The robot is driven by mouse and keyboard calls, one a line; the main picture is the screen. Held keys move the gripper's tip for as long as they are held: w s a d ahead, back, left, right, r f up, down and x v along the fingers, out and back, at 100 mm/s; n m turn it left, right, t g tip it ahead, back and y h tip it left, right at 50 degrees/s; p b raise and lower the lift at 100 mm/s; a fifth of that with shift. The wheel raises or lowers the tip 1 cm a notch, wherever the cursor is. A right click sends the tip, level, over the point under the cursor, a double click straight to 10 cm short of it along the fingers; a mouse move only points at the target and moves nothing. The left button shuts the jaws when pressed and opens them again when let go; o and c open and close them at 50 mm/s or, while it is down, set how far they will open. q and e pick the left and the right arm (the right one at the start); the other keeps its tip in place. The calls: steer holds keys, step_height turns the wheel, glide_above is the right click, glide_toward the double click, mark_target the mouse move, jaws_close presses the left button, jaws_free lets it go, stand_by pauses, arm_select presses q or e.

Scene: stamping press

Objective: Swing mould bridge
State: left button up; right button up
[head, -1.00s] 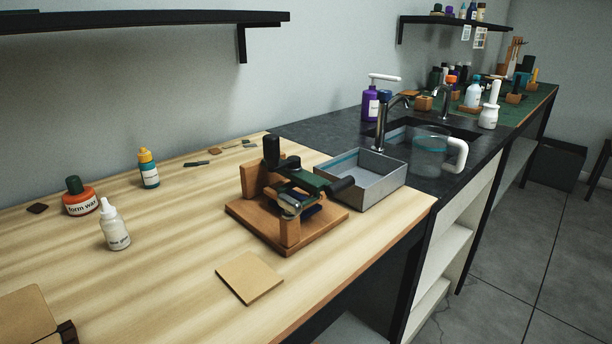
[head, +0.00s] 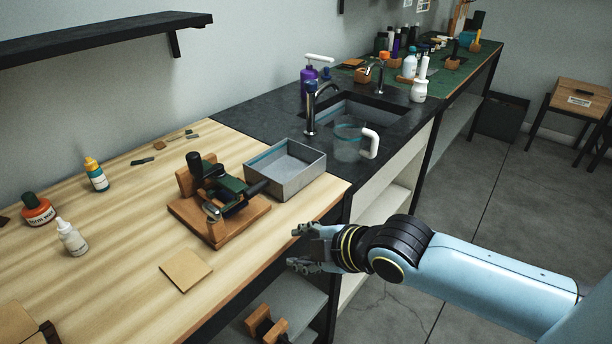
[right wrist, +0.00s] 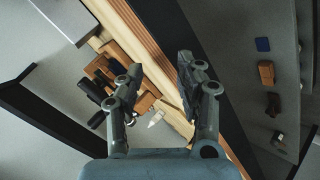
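The stamping press (head: 216,200) stands on the wooden worktop in the head view. It has a wooden base, wooden posts, a dark green bridge (head: 232,186) lying across it and black handles. It also shows in the right wrist view (right wrist: 112,82), beyond the fingers at the left. My right gripper (head: 297,248) is open and empty, off the worktop's front edge, to the right of and nearer than the press. Its two fingers stand apart in the right wrist view (right wrist: 157,70). My left gripper is not in view.
A grey tray (head: 315,163) sits right behind the press. A tan square piece (head: 186,270) lies in front of it. Bottles stand at the left, including a white one (head: 71,237). A clear jug (head: 349,145) stands by the sink. The worktop's front edge lies between gripper and press.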

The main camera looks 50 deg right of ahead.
mark_target(260, 190)
steer(key=w+r+n+t+y+p, duration=0.1)
steer(key=w+r+n+t, duration=0.3)
steer(key=r+n, duration=0.35)
steer(key=shift+m, duration=0.35)
steer(key=b+x, duration=0.4)
steer(key=x, duration=0.1)
steer(key=r+b+x, duration=0.1)
steer(key=b+x, duration=0.1)
steer(key=x, duration=0.1)
steer(key=shift+w+d, duration=0.25)
steer(key=shift+d, duration=0.15)
steer(key=shift+r, duration=0.15)
steer(key=shift+c, duration=1)
steer(key=shift+s, duration=0.1)
jaws_close()
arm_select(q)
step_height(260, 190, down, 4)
arm_select(e)
steer(key=shift+r, duration=0.1)
